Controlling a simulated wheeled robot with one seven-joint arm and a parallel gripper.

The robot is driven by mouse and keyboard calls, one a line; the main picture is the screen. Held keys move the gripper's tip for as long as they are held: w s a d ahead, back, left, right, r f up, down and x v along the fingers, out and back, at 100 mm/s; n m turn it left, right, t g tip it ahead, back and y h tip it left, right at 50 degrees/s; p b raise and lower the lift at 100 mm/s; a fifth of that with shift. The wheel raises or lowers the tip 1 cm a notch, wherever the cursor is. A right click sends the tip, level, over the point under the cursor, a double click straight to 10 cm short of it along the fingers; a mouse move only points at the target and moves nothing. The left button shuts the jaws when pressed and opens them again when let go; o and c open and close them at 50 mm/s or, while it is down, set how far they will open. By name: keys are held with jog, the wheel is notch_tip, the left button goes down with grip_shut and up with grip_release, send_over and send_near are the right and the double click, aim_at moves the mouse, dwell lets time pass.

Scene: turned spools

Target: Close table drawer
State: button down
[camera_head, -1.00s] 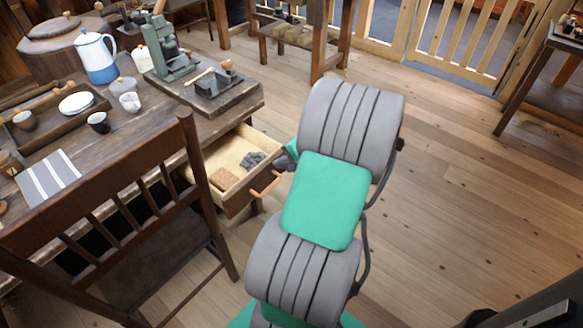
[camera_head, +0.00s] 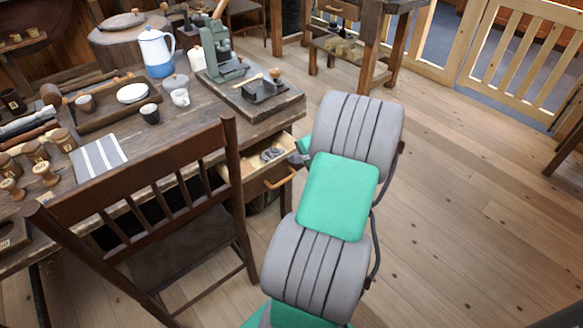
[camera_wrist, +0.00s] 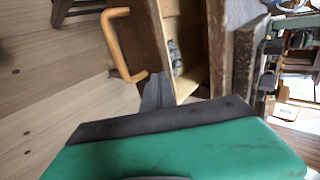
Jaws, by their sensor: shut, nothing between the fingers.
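The wooden table drawer (camera_head: 270,157) is partly open at the right end of the table, with small dark items inside. Its front carries a tan bar handle (camera_head: 280,179), which also shows in the wrist view (camera_wrist: 119,45). The chair back hides part of the drawer's left side. My gripper (camera_head: 298,159) is at the drawer's right front corner, mostly hidden behind my arm. In the wrist view, my gripper (camera_wrist: 157,92) is shut and empty, its grey fingers at the drawer front (camera_wrist: 151,42), beside the handle. I cannot tell whether they touch.
A dark wooden chair (camera_head: 150,170) stands close to the drawer's left. The worktable (camera_head: 210,122) holds a blue-white pot (camera_head: 157,52), cups, a green machine (camera_head: 222,60) and several spools. Wooden floor (camera_head: 470,200) is clear to the right.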

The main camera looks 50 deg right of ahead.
jog(key=w, duration=0.5)
jog(key=w+d, duration=0.1)
jog(key=w, duration=0.2)
jog(key=shift+d, duration=0.1)
jog(key=shift+s, duration=0.1)
